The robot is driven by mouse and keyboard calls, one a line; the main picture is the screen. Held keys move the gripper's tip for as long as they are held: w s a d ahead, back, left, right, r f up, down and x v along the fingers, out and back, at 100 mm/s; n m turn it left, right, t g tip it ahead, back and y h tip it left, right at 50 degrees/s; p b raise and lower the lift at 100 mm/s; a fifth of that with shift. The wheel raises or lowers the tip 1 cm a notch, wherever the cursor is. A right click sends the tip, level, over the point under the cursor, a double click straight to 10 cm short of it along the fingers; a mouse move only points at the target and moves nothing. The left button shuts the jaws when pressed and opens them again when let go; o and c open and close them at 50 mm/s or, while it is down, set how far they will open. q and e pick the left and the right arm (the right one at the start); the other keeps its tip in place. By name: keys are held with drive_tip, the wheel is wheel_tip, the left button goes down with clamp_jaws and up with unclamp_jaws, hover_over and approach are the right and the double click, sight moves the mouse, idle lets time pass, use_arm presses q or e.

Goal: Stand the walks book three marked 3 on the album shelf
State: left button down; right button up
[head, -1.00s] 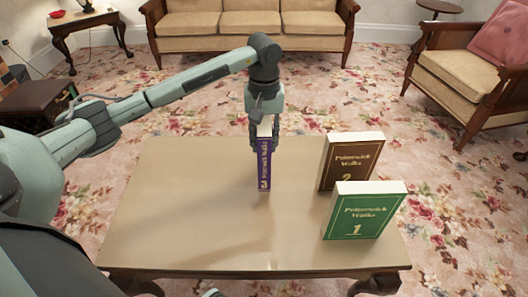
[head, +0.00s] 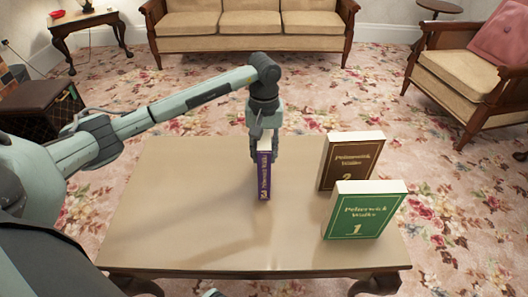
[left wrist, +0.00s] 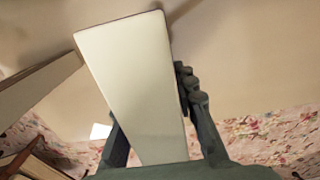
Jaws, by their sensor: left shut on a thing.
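The purple walks book three (head: 264,176) is upright over the middle of the coffee table, its narrow spine facing me; its lettering is blurred now. I cannot tell whether its base touches the table. My left gripper (head: 264,155) is shut on its upper part from above. In the left wrist view the book's pale page-edge side (left wrist: 130,85) fills the space between the fingers (left wrist: 160,135). No shelf is plainly recognisable; a low dark cabinet (head: 40,97) at the far left may be the album shelf, but its inside is mostly hidden.
The green book 1 (head: 362,212) and brown book 2 (head: 350,162) stand upright at the right of the coffee table (head: 170,235). The table's left half is bare. A sofa (head: 245,25), an armchair (head: 460,75) and a side table (head: 85,20) stand beyond on flowered carpet.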

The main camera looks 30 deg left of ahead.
use_arm(q)
drive_tip(key=c, duration=1.2)
unclamp_jaws()
